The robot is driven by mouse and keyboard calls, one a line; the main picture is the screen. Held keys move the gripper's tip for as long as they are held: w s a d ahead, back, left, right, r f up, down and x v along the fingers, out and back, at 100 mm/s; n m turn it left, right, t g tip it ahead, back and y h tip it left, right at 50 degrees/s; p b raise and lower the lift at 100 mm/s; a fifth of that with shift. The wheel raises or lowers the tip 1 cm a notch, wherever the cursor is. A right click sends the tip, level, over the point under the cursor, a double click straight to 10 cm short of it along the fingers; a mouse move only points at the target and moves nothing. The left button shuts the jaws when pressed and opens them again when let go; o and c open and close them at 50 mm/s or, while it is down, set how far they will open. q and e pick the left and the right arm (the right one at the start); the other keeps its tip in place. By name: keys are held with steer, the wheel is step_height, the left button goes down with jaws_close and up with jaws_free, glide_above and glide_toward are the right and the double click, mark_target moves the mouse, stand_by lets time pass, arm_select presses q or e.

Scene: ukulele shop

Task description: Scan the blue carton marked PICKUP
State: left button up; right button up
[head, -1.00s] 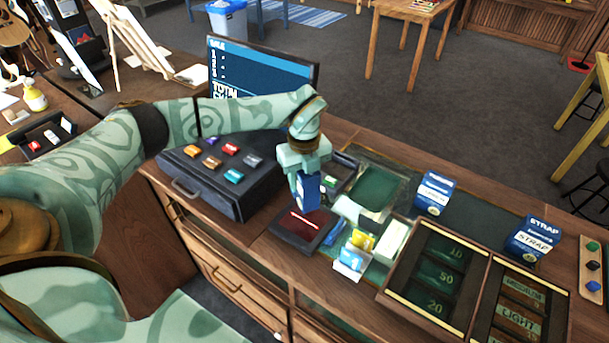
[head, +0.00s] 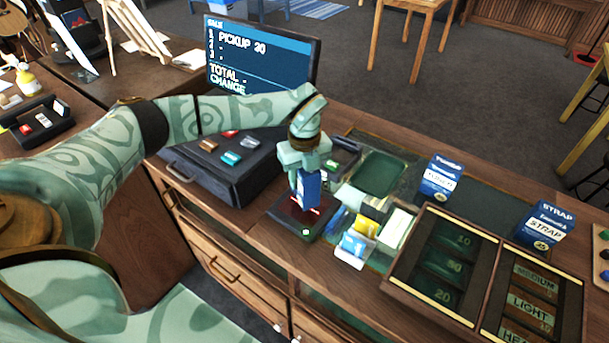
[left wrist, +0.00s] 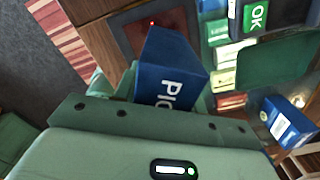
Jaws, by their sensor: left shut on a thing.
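The blue carton (head: 308,190) is upright in my left gripper (head: 304,172), which is shut on it. In the left wrist view the carton (left wrist: 172,70) shows white letters, partly hidden, beginning "PIC". The carton is held over the dark scanner pad (head: 298,216); I cannot tell whether it touches. Red light shows on the pad beside the carton, and a green light shows at its front corner. The register screen (head: 262,62) reads "SALE", "1 PICKUP 20", with "TOTAL" and "CHANGE" below. My right gripper is not in view.
A dark register box (head: 225,160) with coloured keys stands left of the pad. Small packets (head: 358,240) lie right of it. Farther right are a blue-white carton (head: 439,178), a STRAP carton (head: 544,228) and a tray (head: 443,265) marked 10, 50, 20.

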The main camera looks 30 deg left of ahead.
arm_select(q)
step_height(320, 180, up, 8)
steer(key=p, duration=0.6)
steer(key=shift+r+p, duration=0.15)
steer(key=shift+p, duration=0.25)
steer(key=shift+f, duration=0.2)
